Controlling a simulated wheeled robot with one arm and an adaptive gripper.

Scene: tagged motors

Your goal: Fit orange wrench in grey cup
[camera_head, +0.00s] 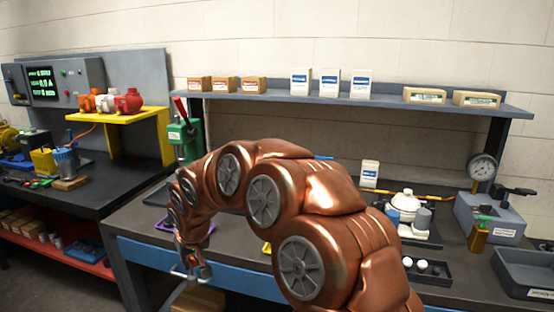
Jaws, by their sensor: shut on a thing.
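My gripper (191,270) hangs low at the left end of my copper-coloured arm, in front of the workbench's blue front edge. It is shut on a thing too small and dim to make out. I cannot pick out an orange wrench; it may be what is in the jaws or may be hidden. A blue-grey cup-like container (65,160) with thin things sticking up stands on the left bench, well apart from my gripper. I cannot tell which of these is the grey cup.
A gauge (482,168) stands at right, near a dark tray (428,271). A yellow stand (118,118) holds red and orange motors on the left bench. My arm hides the bench middle.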

